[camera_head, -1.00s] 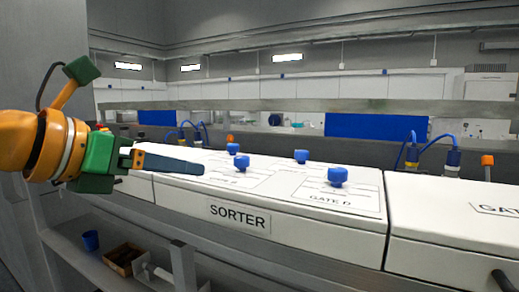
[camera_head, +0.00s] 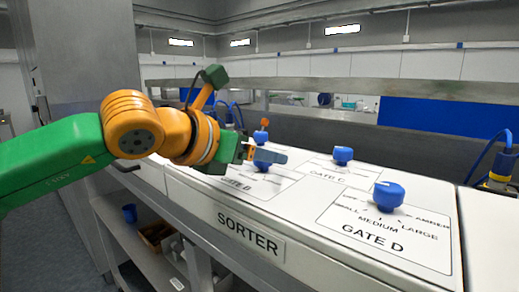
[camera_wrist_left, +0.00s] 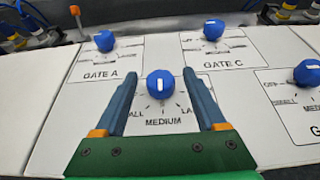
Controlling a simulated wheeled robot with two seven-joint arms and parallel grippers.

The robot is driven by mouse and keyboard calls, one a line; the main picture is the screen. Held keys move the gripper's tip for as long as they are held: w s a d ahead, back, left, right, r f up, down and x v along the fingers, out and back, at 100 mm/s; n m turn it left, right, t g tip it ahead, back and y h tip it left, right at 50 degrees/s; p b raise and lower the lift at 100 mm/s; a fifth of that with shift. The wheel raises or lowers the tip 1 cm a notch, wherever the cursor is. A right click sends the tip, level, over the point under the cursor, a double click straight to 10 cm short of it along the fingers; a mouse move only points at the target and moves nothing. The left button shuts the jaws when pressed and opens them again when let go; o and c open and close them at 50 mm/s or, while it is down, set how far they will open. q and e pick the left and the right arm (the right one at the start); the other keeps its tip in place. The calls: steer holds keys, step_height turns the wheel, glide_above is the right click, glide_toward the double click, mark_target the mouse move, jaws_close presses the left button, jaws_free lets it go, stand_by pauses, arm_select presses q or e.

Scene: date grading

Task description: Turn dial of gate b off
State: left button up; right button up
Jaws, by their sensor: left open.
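The blue gate B dial (camera_wrist_left: 161,84) sits on the white sorter panel, with a white mark running roughly up and down its face. MEDIUM is printed below it; the neighbouring labels are partly covered by my fingers. My left gripper (camera_wrist_left: 160,74) is open, with one finger on each side of the dial; I cannot tell whether they touch it. In the head view my left gripper (camera_head: 270,155) is over the GATE B area and partly hides the blue dial (camera_head: 262,165). My right gripper is not in view.
Blue dials for gate A (camera_wrist_left: 104,41), gate C (camera_wrist_left: 214,30) and gate D (camera_head: 388,194) stand nearby on the same panel. An orange-topped post (camera_head: 264,124) rises behind it. Blue cables (camera_head: 484,155) are at the right. A shelf with a blue cup (camera_head: 129,213) is below.

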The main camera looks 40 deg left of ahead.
arm_select(q)
steer(key=shift+s+r, duration=0.1)
steer(key=shift+s, duration=0.1)
jaws_close()
steer(key=shift+r+m+h+p, duration=0.15)
steer(key=shift+m+h+p, duration=0.15)
steer(key=shift+p, duration=0.3)
steer(key=m+g+h+p, duration=0.1)
steer(key=m+h+p, duration=0.1)
steer(key=p, duration=0.1)
steer(key=m+g+h+p, duration=0.1)
steer(key=m+h+p, duration=0.1)
steer(key=p, duration=0.2)
steer(key=a+m+g+h+p, duration=0.1)
steer(key=m+h+p, duration=0.1)
steer(key=p, duration=0.1)
steer(key=shift+w+r+h, duration=0.15)
steer(key=shift+w+h, duration=0.1)
steer(key=shift+h, duration=0.15)
steer(key=shift+w+a+f+m+g+h+p, duration=0.1)
steer(key=shift+f+m+g+h+p, duration=0.15)
steer(key=shift+m+g+h+p, duration=0.7)
steer(key=shift+w+f+m+g+h, duration=0.1)
steer(key=shift+m+g+h, duration=0.45)
steer(key=shift+m+g, duration=0.5)
steer(key=shift+w+f+m+g+h, duration=0.1)
steer(key=shift+m+g+h, duration=0.4)
steer(key=shift+m+g, duration=0.7)
steer(key=shift+m, duration=0.3)
jaws_free()
